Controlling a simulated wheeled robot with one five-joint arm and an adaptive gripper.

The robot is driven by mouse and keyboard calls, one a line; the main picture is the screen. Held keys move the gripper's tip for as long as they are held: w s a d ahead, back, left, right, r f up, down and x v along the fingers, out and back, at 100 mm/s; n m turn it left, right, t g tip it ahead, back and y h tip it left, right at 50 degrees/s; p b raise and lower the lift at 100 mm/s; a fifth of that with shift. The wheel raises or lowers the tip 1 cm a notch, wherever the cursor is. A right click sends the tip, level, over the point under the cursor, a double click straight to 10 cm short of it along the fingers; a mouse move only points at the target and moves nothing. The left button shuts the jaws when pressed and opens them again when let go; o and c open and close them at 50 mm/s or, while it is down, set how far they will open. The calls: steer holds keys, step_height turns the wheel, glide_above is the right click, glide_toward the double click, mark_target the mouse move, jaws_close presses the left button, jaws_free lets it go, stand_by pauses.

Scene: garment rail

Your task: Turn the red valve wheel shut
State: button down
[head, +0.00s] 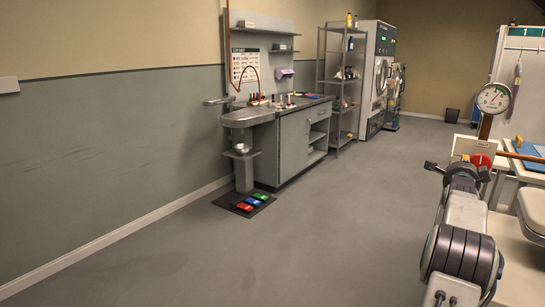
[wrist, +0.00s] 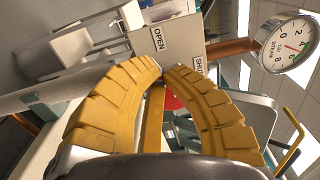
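The red valve wheel (head: 480,160) shows small in the head view, just beyond my gripper. In the wrist view only a piece of the red wheel (wrist: 172,101) shows between my fingers, and the rest is hidden behind them. My gripper (wrist: 166,69) has two yellow ribbed fingers whose tips come almost together, with only a thin gap between them. I see nothing held at the tips, and I cannot tell whether the fingers touch the wheel. A plate behind carries an OPEN label (wrist: 159,38) and a partly covered SHUT label (wrist: 199,67).
A round steam gauge (head: 494,98) stands above the wheel, and it also shows in the wrist view (wrist: 287,43). A copper pipe (head: 522,156) runs right from the wheel. White tables stand close behind.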

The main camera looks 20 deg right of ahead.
steer(key=shift+p+x, duration=1.05)
steer(key=shift+x, duration=0.1)
steer(key=shift+r, duration=0.1)
steer(key=shift+r+b, duration=0.1)
steer(key=shift+b, duration=0.75)
steer(key=shift+w+a, duration=0.15)
steer(key=shift+w, duration=0.15)
steer(key=shift+b+v, duration=2.9)
steer(key=shift+b, duration=1.4)
